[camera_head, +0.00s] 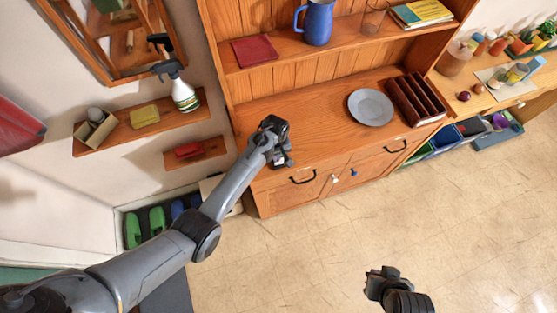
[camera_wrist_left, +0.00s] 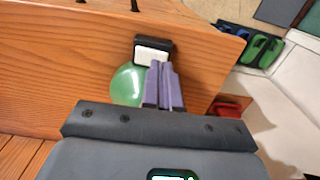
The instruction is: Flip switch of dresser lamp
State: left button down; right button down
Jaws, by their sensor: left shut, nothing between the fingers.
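The dresser lamp shows in the left wrist view as a green rounded globe (camera_wrist_left: 127,84) beside a dark base with a white switch plate (camera_wrist_left: 153,51), near the dresser's edge. My left gripper (camera_wrist_left: 161,67) is shut and empty, its purple-grey fingertips at the lower edge of the white plate; I cannot tell whether they touch it. In the head view my left gripper (camera_head: 279,148) is over the left front of the wooden dresser (camera_head: 310,105) and hides most of the lamp. My right gripper (camera_head: 382,277) hangs over the floor at the bottom, its jaws unclear.
On the dresser top, a grey plate (camera_head: 370,107) and a dark red rack (camera_head: 416,99) stand to the right. A blue jug (camera_head: 316,22) stands on the shelf above. A small wall shelf with a red item (camera_head: 188,150) is left of the gripper. The floor in front is clear.

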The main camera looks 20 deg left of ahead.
pick_arm(q)
jog(key=shift+f, duration=0.25)
dwell(0.6)
jog(key=shift+f+b, duration=0.65)
jog(key=shift+f, duration=0.1)
dwell(0.4)
notch_tip(320, 180, up, 3)
jog(key=p, duration=0.3)
jog(key=shift+f, duration=0.2)
notch_tip(320, 180, up, 4)
jog(key=p, duration=0.5)
jog(key=shift+r, duration=0.25)
